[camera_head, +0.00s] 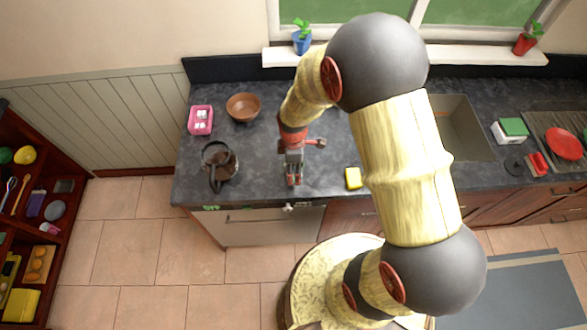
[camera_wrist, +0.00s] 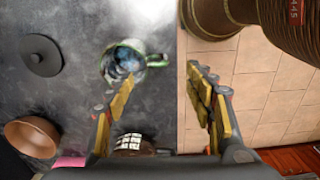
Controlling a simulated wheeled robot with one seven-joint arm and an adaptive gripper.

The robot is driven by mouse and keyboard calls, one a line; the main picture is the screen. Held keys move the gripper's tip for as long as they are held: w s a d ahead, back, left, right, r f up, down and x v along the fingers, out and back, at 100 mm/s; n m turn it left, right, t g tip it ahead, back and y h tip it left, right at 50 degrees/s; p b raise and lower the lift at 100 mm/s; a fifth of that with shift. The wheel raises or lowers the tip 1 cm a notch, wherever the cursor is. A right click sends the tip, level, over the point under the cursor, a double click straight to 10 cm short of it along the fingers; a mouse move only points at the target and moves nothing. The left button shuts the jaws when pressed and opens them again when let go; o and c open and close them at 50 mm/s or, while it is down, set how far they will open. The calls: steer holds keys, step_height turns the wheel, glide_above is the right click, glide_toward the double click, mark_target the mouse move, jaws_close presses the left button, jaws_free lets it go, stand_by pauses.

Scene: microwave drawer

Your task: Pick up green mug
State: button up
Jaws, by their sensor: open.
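The green mug (camera_wrist: 122,63) stands on the dark counter close to its front edge in the wrist view. I look down into its pale blue-grey inside, and its green handle points right, toward the edge. I cannot make it out in the head view. My gripper (camera_wrist: 163,71) is open and empty, with its yellow-padded fingers apart. The left fingertip lies just below the mug in the picture, and the right one is over the floor side. In the head view, my gripper (camera_head: 293,181) points down over the front part of the counter.
A dark glass kettle (camera_head: 220,165), a brown bowl (camera_head: 242,107) and a pink box (camera_head: 201,119) stand left of my gripper. A yellow sponge (camera_head: 353,178) lies to its right. A dark lid (camera_wrist: 40,55) lies farther back. The window wall bounds the counter (camera_head: 265,165) behind.

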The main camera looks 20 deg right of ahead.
mark_target(294, 178)
steer(key=f, duration=0.3)
steer(key=f+p, duration=0.1)
steer(key=f, duration=0.3)
steer(key=shift+w+d, duration=0.15)
steer(key=shift+w, duration=0.05)
steer(key=shift+c, duration=0.5)
jaws_close()
